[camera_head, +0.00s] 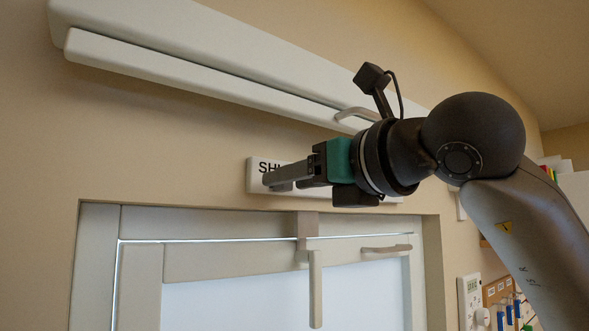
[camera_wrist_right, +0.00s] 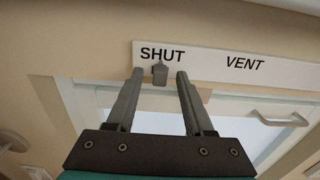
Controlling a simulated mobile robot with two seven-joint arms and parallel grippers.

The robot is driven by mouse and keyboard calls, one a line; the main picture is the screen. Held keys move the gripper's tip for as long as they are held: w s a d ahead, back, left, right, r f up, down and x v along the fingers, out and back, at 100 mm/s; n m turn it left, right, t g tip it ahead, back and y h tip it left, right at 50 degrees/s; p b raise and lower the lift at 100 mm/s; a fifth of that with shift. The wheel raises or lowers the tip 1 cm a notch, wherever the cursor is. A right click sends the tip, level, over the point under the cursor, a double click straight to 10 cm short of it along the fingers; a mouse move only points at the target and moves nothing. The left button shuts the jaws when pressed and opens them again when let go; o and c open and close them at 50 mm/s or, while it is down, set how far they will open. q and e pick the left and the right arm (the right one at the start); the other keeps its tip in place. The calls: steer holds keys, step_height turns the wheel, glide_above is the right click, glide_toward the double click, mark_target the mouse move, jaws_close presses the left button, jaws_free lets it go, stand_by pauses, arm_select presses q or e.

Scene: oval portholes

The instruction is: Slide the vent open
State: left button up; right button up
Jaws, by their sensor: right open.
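A white label strip (camera_head: 254,172) is on the wall above the window, mostly covered by my right gripper in the head view. In the right wrist view the strip (camera_wrist_right: 208,64) reads SHUT on the left and VENT to its right. A small grey slider knob (camera_wrist_right: 160,75) sits just under the word SHUT. My right gripper (camera_head: 268,181) is open and level with the strip. In the right wrist view its fingertips (camera_wrist_right: 160,76) are on either side of the knob. I cannot tell whether they touch it. My left gripper is not in view.
Below is a white-framed window (camera_head: 140,270) with an upright handle (camera_head: 316,290) and a horizontal one (camera_head: 387,249). Above runs a long white housing (camera_head: 200,75) with a curved handle (camera_head: 357,115). Small coloured items (camera_head: 510,310) hang at the lower right.

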steer(key=shift+w+a, duration=0.1)
steer(key=shift+c, duration=0.4)
jaws_close()
stand_by(1.0)
